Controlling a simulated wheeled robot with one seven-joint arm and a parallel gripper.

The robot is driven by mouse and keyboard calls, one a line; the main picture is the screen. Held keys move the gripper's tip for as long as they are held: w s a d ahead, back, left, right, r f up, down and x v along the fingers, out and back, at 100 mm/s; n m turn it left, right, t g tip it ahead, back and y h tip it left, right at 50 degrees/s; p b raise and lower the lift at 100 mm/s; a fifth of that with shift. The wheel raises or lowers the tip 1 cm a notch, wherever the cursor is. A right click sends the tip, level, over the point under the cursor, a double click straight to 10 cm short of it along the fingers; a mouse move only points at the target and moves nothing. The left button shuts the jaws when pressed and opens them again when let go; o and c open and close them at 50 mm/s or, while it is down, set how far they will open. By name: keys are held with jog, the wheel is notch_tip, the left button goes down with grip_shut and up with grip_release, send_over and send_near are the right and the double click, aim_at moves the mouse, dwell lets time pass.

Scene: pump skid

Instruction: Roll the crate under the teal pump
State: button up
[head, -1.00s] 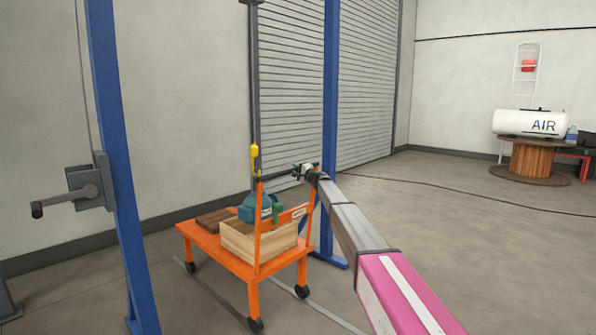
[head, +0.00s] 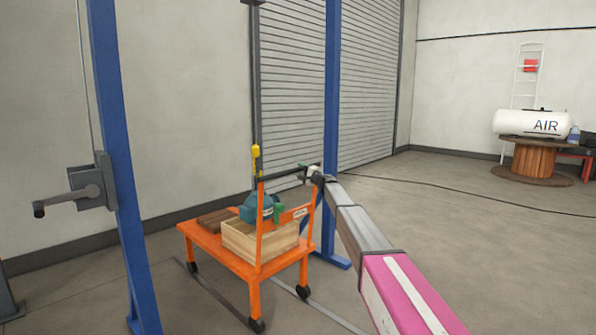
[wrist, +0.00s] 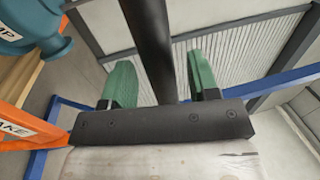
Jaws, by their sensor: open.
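The wooden crate (head: 262,243) sits on an orange cart (head: 225,258). The teal pump (head: 250,207) shows above and behind the crate's rim; whether it hangs or rests is unclear. In the wrist view, part of the pump (wrist: 35,25) is at the top left. The cart's dark push bar (head: 283,173) runs between two orange posts. My gripper (head: 306,172) is at the bar's right end. In the wrist view, my gripper's green fingers (wrist: 161,65) are apart, with the black bar (wrist: 150,45) passing between them and clear gaps on both sides.
A yellow hoist block (head: 255,156) hangs above the cart. Blue posts (head: 115,170) (head: 329,130) stand left and right of it, with a winch (head: 88,187) on the left one. Floor rails (head: 217,292) run beneath.

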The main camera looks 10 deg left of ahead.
jog(key=v, duration=0.7)
jog(key=shift+s+d, duration=0.2)
jog(key=shift+d, duration=0.05)
jog(key=shift+f, duration=0.1)
jog(key=s+d+f+n+g+h, duration=0.2)
jog(key=s+d+f+g+h, duration=0.15)
jog(key=s+f, duration=0.65)
jog(key=s+d+f+n+g+h, duration=0.2)
jog(key=s+d+f, duration=0.3)
jog(key=s+f, duration=0.5)
jog(key=s+d+f+n+g+h, duration=0.2)
jog(key=s+d+f, duration=0.4)
jog(key=s, duration=0.6)
jog(key=s+d+f+g+h, duration=0.1)
jog(key=s+d+f+h, duration=0.2)
jog(key=s, duration=0.6)
jog(key=s+d+f+g+h, duration=0.2)
jog(key=s+d+f+h, duration=0.1)
jog(key=s+d, duration=0.4)
jog(key=s+d+f+n+g+h, duration=0.1)
jog(key=s+d+f+h, duration=0.2)
jog(key=s, duration=0.8)
jog(key=shift+d+f, duration=0.45)
jog(key=shift+d, duration=0.65)
jog(key=shift+s, duration=0.1)
